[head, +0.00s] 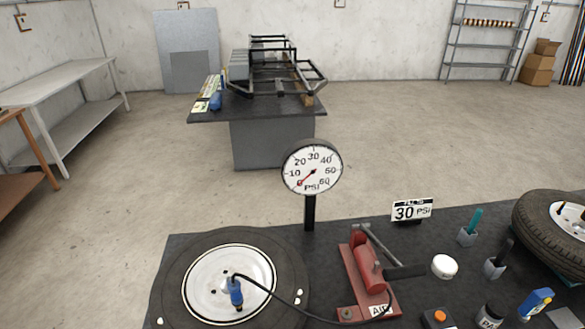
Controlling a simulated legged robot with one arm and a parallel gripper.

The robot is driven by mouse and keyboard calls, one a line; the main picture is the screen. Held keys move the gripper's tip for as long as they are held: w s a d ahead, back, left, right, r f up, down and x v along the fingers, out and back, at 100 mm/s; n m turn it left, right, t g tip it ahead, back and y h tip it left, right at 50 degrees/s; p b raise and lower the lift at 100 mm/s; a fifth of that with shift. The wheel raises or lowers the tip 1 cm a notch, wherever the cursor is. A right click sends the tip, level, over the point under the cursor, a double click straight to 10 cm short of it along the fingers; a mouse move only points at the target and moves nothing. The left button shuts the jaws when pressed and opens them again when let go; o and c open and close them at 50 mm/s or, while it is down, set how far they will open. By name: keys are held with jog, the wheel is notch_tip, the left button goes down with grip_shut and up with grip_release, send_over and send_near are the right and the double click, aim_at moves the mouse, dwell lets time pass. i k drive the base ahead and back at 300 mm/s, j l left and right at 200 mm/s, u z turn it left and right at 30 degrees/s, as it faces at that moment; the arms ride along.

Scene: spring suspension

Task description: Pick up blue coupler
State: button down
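The blue coupler (236,292) stands on the white rim of the tire (173,289) lying flat at the left of the near bench. It sits a little below the rim's centre. A black hose (275,296) runs from its top to the right, toward the red air pump (366,270). Whether the coupler is fitted on a valve cannot be told. My gripper is not in view.
A frame sits on a far table (203,115).

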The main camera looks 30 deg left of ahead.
aim_at(236, 298)
jog(key=u, duration=1)
jog(key=k+j+u, duration=0.1)
jog(key=u, duration=0.3)
jog(key=j+u, duration=0.15)
jog(key=u, duration=0.2)
jog(key=k, duration=0.05)
